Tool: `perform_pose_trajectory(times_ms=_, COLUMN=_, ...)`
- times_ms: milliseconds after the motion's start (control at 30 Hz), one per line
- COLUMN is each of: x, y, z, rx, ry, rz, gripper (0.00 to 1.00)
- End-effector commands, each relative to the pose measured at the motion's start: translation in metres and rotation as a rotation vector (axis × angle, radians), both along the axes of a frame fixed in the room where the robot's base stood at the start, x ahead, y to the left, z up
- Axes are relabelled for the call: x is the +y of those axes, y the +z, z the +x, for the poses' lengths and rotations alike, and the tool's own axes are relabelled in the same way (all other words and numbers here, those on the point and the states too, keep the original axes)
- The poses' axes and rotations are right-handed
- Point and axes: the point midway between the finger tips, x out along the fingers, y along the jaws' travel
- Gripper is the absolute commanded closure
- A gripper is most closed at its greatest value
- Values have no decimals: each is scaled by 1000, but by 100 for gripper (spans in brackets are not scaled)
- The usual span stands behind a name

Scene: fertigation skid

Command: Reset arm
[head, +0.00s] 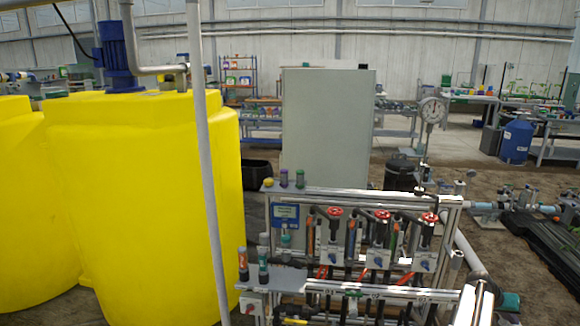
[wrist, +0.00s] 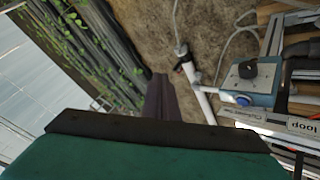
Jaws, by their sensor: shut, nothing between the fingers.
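In the wrist view my gripper (wrist: 160,82) shows as a dark, narrow pair of fingers beyond a black bar and a green body along the bottom edge. The fingers are together, with nothing held between them. They point out over bare brown soil and touch nothing that I can see. To their right is the fertigation skid (wrist: 290,100), with a grey-blue box (wrist: 250,78) and a white pipe (wrist: 203,102) beside it. In the head view the skid (head: 350,190) stands at the lower right, with red-handled valves (head: 380,214). I cannot make out my gripper there.
Large yellow tanks (head: 140,190) fill the left of the head view, with a grey upright pole (head: 207,170) in front. A tall grey cabinet (head: 327,120) stands behind the skid. Benches (head: 400,132) stand farther back.

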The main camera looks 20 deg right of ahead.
Motion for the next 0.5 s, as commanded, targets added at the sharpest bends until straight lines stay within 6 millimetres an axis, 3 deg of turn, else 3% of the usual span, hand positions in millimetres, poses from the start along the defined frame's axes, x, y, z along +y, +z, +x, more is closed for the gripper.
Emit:
perform_pose_trajectory(times_ms=267, x=19, y=-14, z=19, rx=1, ry=27, rz=27, gripper=100)
perform_pose_trajectory(times_ms=500, x=48, y=-37, z=46, rx=4, ry=70, rz=71, gripper=100)
